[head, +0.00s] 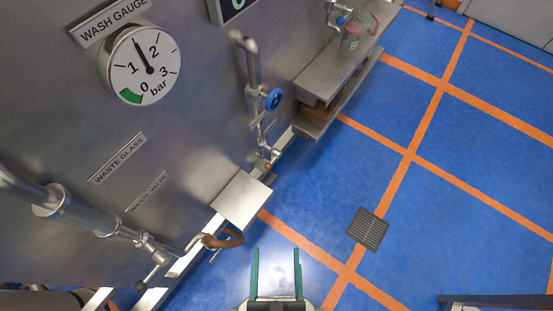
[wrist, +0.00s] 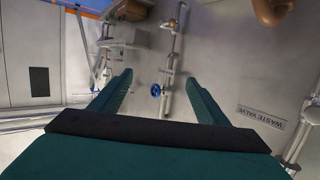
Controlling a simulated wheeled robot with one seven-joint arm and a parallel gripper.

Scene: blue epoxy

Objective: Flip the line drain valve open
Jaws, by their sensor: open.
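A vertical metal pipe (head: 252,65) with a blue handwheel (head: 273,100) runs down the steel wall. Small fittings (head: 264,150) sit low on this pipe, near the floor edge. No label reads "line drain", so I cannot tell for sure which fitting is the drain valve or how its lever stands. In the wrist view the pipe (wrist: 174,45) and blue handwheel (wrist: 155,90) show beyond the fingers. My gripper (head: 276,252) is open and empty, with two green fingers apart at the bottom of the head view. It touches nothing visible.
A copper elbow (head: 226,240) and a steel box (head: 242,198) stick out from the wall. A steel shelf (head: 335,70) stands beyond. The blue floor (head: 330,195) with its drain grate (head: 367,229) is clear.

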